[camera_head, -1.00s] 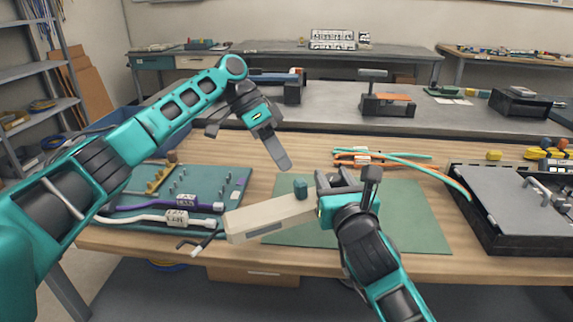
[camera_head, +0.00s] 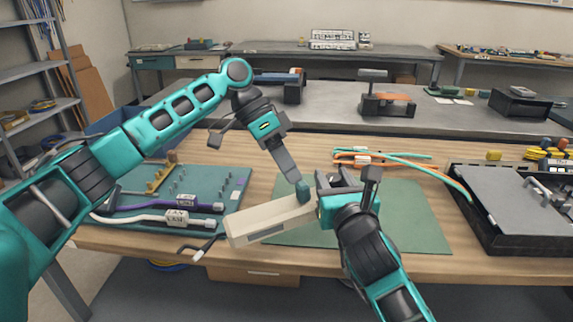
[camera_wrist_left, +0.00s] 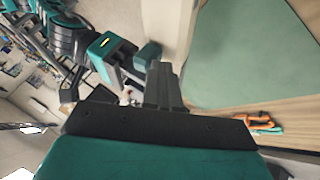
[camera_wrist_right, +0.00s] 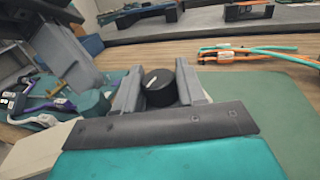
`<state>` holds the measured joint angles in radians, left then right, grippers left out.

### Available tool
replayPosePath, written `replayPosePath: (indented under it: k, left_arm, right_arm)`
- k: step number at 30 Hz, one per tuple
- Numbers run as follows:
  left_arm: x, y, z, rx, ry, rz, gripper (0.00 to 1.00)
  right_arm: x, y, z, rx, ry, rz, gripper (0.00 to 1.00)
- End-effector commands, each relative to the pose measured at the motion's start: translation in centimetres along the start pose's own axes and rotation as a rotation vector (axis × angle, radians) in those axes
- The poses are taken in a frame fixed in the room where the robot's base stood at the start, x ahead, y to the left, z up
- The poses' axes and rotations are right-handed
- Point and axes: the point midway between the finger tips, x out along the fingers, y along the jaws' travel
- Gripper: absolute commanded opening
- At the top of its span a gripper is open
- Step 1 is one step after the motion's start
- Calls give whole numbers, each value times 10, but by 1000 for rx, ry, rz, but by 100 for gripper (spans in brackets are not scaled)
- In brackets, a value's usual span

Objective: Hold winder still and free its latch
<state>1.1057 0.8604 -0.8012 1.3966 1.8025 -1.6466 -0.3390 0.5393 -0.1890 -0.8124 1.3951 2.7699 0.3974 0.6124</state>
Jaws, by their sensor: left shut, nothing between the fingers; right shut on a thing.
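The winder (camera_head: 262,222) is a long cream box lying at a slant over the front of the green mat. A teal knob (camera_head: 303,191), seemingly its latch, stands on its upper right part; it also shows in the right wrist view (camera_wrist_right: 92,106). My left gripper (camera_head: 296,179) is shut and empty, its tips at the knob's upper side; I cannot tell whether they touch. The knob also shows just beyond those fingers in the left wrist view (camera_wrist_left: 148,53). My right gripper (camera_head: 346,182) is at the winder's right end, shut on a black cylinder (camera_wrist_right: 160,86).
A teal cable board (camera_head: 232,190) with purple and white labelled cables lies left. Orange and teal cables (camera_head: 375,158) lie behind the green mat (camera_head: 415,225). A black case (camera_head: 510,215) stands right. The mat's right part is clear.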

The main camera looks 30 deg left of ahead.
Motion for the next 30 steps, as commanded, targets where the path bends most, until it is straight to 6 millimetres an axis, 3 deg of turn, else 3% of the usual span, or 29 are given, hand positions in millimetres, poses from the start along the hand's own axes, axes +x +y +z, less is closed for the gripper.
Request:
replayPosePath:
  k: [13,20,26,30]
  left_arm:
    - [4,8,0,1,0,0,0]
    - [-2,-4,-1,-2,2,1,0]
    - [-15,-29,-1,-3,3,3,0]
    - [-53,-28,-2,1,6,-3,0]
  right_arm:
    - [0,1,2,2,-5,2,3]
    - [0,1,2,2,-5,2,3]
    - [0,1,2,2,-5,2,3]
    - [0,1,2,2,-5,2,3]
